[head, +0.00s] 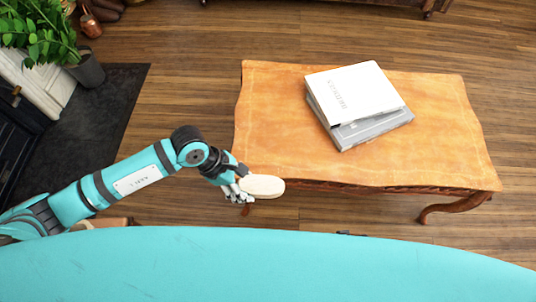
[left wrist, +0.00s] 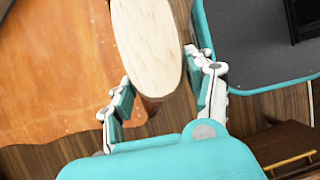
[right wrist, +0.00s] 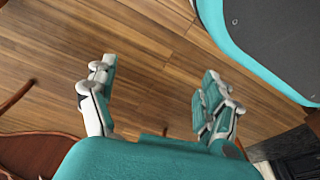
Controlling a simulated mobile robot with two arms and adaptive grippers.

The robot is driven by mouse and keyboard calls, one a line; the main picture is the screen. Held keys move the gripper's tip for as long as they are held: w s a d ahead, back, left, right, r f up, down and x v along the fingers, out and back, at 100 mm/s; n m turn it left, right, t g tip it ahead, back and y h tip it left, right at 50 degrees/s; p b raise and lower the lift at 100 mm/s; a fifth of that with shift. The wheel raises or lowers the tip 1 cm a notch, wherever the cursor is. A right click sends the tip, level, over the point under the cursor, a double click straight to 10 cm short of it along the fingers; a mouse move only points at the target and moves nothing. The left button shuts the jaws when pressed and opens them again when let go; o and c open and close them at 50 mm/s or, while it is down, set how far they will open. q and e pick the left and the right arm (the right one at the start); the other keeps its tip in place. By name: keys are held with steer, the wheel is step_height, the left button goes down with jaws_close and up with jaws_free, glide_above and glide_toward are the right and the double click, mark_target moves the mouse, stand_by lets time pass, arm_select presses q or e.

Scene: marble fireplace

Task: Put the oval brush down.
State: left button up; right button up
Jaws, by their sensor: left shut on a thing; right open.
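The oval brush (head: 262,186) is a pale wooden oval in the head view, at the near left edge of the table. My left gripper (head: 238,188) is shut on it. In the left wrist view the brush (left wrist: 148,45) lies between the fingers of the left gripper (left wrist: 160,98), its wooden face toward the camera. Its underside is hidden. I cannot tell its height over the table edge. My right gripper (right wrist: 155,95) is open and empty above the wood floor in the right wrist view; it is not in the head view.
The orange-brown wooden table (head: 270,110) carries a white-topped grey binder or box (head: 355,95) right of its middle. The table's left part and right end are clear. A potted plant (head: 85,68) and a dark mat (head: 90,120) are at the left.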

arm_select(q)
steer(key=w+d, duration=0.1)
steer(key=w, duration=0.3)
steer(key=w+d+f, duration=0.1)
steer(key=w, duration=0.3)
steer(key=w+d+b, duration=0.1)
steer(key=w, duration=0.3)
steer(key=shift+w+d+f, duration=0.15)
steer(key=shift+w+d, duration=0.1)
steer(key=shift+d, duration=0.15)
step_height(320, 180, down, 3)
steer(key=shift+f+b, duration=0.15)
steer(key=shift+b, duration=0.3)
steer(key=shift+f, duration=0.1)
arm_select(e)
step_height(320, 180, up, 6)
steer(key=w, duration=0.2)
steer(key=shift+w+a, duration=0.15)
steer(key=shift+w, duration=0.15)
arm_select(q)
steer(key=o, duration=1.2)
arm_select(e)
steer(key=shift+r+t, duration=0.15)
steer(key=shift+t, duration=0.15)
arm_select(q)
steer(key=shift+o, duration=0.2)
